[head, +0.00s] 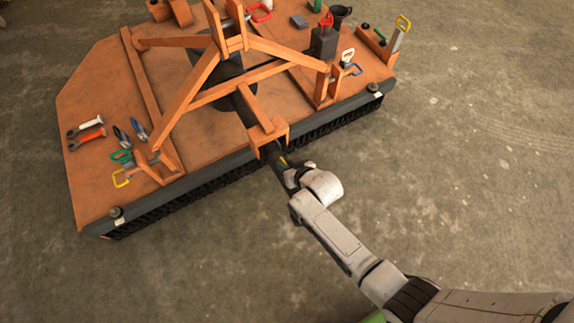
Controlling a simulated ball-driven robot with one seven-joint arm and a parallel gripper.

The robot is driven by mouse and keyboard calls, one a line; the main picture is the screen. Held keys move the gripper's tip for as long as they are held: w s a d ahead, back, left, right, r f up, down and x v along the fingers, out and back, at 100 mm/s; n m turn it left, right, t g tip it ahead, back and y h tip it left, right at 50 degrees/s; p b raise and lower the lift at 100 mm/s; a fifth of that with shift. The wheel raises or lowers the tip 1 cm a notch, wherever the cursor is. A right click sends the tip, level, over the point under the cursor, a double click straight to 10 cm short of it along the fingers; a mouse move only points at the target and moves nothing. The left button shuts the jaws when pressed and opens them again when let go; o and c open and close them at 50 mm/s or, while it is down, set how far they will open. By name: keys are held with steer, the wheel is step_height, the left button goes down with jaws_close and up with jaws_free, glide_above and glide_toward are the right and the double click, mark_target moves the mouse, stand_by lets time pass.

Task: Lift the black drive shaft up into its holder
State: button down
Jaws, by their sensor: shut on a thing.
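The black drive shaft (242,107) runs from the dark cover at the middle of the orange mower deck towards the front edge. It passes by the orange holder (267,132), a bracket at the deck's front edge, and its near end sticks out past that edge. My gripper (284,167) is shut on the shaft near this end, just in front of the holder. My wrist and the small view hide the fingers and part of the shaft end. I cannot tell whether the shaft rests in the holder or is held just clear of it.
The orange deck (95,95) carries an A-shaped frame (195,85). Wrenches and pliers (138,130) lie at its left, and pins with coloured handles (347,60) stand at its right. Black chains (335,117) hang along the front edge.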

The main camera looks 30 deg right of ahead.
steer(key=shift+g, duration=0.7)
steer(key=shift+w+r+p, duration=0.3)
steer(key=shift+r+p, duration=0.45)
steer(key=shift+r, duration=0.2)
steer(key=shift+w+r+p, duration=0.3)
steer(key=shift+r+p, duration=0.4)
steer(key=shift+r, duration=0.2)
steer(key=shift+w+r+p, duration=0.3)
steer(key=shift+r+p, duration=0.45)
steer(key=shift+r, duration=0.2)
steer(key=c, duration=1.1)
jaws_free()
steer(key=shift+s, duration=0.1)
steer(key=p+v, duration=0.1)
steer(key=v, duration=0.9)
steer(key=shift+s+r+p, duration=0.2)
steer(key=shift+r+p, duration=0.05)
steer(key=shift+p, duration=0.15)
steer(key=s+d+r+g, duration=0.2)
steer(key=s+r, duration=0.1)
steer(key=s, duration=0.4)
steer(key=s+d+r+g+h, duration=0.1)
steer(key=s+d+r+g, duration=0.1)
steer(key=s, duration=0.5)
steer(key=s+d+r+g, duration=0.2)
steer(key=s+r+g, duration=0.1)
steer(key=s+r, duration=0.3)
steer(key=shift+s+d+r+n+g+h, duration=0.15)
steer(key=shift+s+d+n+g+h, duration=0.15)
steer(key=shift+s+n+h, duration=0.1)
